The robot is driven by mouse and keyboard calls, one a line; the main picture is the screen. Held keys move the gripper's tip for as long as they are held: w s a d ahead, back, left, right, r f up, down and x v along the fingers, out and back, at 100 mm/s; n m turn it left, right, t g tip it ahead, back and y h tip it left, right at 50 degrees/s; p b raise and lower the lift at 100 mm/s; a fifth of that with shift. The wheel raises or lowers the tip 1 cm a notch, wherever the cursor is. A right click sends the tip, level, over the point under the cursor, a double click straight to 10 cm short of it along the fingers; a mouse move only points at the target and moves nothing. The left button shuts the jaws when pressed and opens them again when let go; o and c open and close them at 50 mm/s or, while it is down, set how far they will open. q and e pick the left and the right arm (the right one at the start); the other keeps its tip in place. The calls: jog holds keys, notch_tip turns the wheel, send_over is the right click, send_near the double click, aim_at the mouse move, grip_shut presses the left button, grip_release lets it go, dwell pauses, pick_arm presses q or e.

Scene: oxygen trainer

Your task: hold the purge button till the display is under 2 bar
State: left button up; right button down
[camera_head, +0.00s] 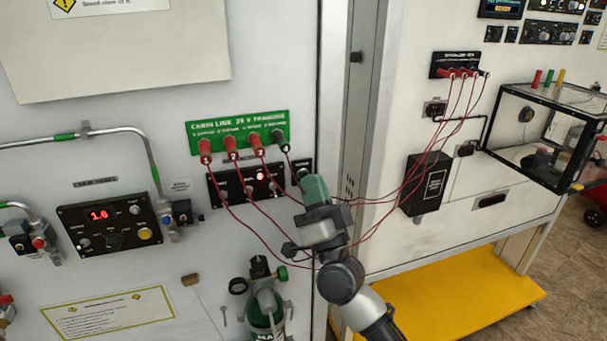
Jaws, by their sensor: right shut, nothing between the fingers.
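The display (102,214) on the black panel at the left reads 1.6 in red digits. A round yellow button (145,234) sits at that panel's lower right; its label is too small to read, so I cannot confirm it is the purge button. My right gripper (288,249) is shut and empty, in front of the wall right of the panel. It is well apart from the yellow button, and nothing touches the button. My left gripper is out of view.
Red leads hang from a green terminal strip (238,131) and pass by my right arm. A green cylinder (266,311) stands below. Metal pipes (90,132) run above the display panel. A yellow platform (462,296) lies at the right.

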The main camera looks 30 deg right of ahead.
jog(key=shift+s+r, duration=0.1)
jog(key=shift+s, duration=0.15)
jog(key=shift+s+a+p, duration=0.15)
jog(key=shift+s+a, duration=0.05)
jog(key=shift+s, duration=0.6)
jog(key=shift+s+a+p, duration=0.15)
jog(key=shift+s+a, duration=0.05)
jog(key=shift+s, duration=0.6)
jog(key=shift+s+a+p, duration=0.15)
jog(key=shift+s+a, duration=0.05)
jog(key=shift+s, duration=0.6)
